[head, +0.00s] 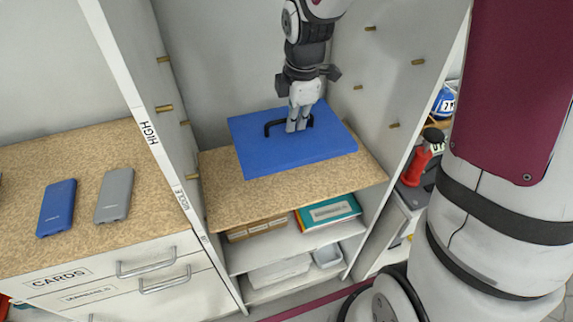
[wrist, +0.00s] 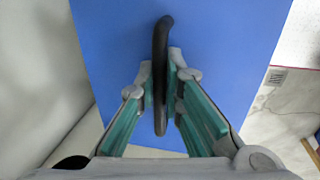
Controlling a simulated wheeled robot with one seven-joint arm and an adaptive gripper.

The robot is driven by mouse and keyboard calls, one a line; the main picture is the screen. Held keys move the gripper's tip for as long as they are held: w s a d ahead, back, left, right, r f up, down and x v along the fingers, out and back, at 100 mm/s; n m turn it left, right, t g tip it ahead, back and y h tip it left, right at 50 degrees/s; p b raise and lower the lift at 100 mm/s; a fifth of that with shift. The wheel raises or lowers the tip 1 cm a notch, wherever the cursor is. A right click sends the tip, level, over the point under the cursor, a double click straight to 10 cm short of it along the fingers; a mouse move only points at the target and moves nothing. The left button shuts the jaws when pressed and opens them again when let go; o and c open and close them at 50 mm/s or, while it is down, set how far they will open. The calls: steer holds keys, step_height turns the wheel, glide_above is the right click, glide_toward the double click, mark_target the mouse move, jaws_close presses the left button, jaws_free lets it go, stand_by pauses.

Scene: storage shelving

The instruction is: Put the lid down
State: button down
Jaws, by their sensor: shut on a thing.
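The lid (head: 267,155) is a flat blue panel with a black arched handle (head: 273,127). In the head view it is at the middle shelf board (head: 235,205), and I cannot tell whether it rests on the board or hangs just above it. My gripper (head: 298,127) points down and is shut on the handle. In the wrist view the lid (wrist: 225,60) fills most of the picture, and the black handle (wrist: 161,75) stands between the two fingers (wrist: 160,85). What lies under the lid is hidden.
Upright side panels with brass pegs (head: 395,125) bound the shelf on both sides. Cardboard boxes (head: 257,230) and a teal book (head: 328,212) are on the shelf below. At left, a counter holds a blue power bank (head: 57,207) and a grey one (head: 114,195).

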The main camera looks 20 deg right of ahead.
step_height(320, 180, down, 10)
steer(key=shift+b, duration=0.4)
steer(key=shift+f, duration=0.2)
steer(key=c, duration=1.7)
jaws_free()
steer(key=shift+r, duration=0.15)
